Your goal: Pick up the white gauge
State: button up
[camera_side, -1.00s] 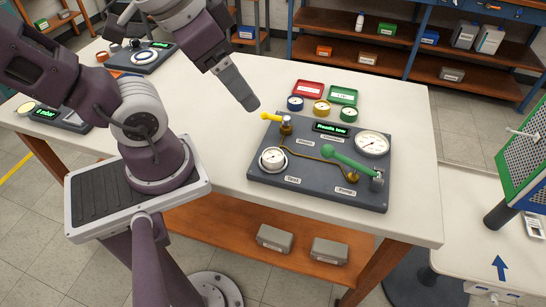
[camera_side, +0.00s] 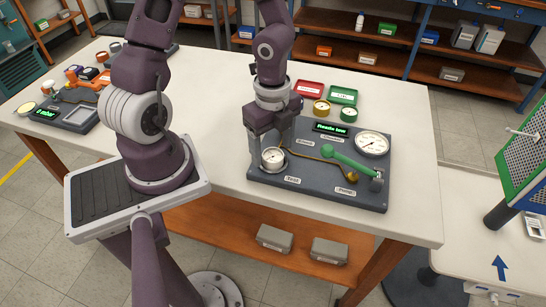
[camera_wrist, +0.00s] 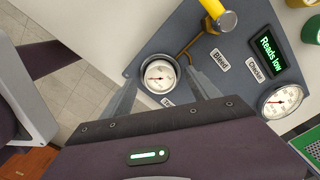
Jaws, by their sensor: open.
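A small white-faced gauge (camera_side: 272,158) sits upright in its round seat at the left of the dark grey panel (camera_side: 318,192). It also shows in the wrist view (camera_wrist: 160,77), face toward the camera. My gripper (camera_side: 268,150) is directly above it, pointing down, jaws open. In the wrist view my gripper's fingers (camera_wrist: 163,72) stand on either side of the gauge, with visible gaps; contact cannot be told. A second, larger white-faced gauge (camera_side: 372,144) is at the panel's right back, also in the wrist view (camera_wrist: 282,100).
A green-handled lever (camera_side: 350,160) crosses the panel's right half. A yellow-handled valve (camera_wrist: 217,14) stands near the gauge. A display (camera_wrist: 267,52) reads "Reads low". Red (camera_side: 309,89) and green (camera_side: 343,95) trays and small round gauges lie behind the panel on the white table.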

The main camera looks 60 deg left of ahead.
aim_at(272, 154)
jog(key=shift+f, duration=0.55)
grip_shut()
notch_tip(272, 154, up, 20)
dwell(0.6)
jog(key=shift+r, duration=0.1)
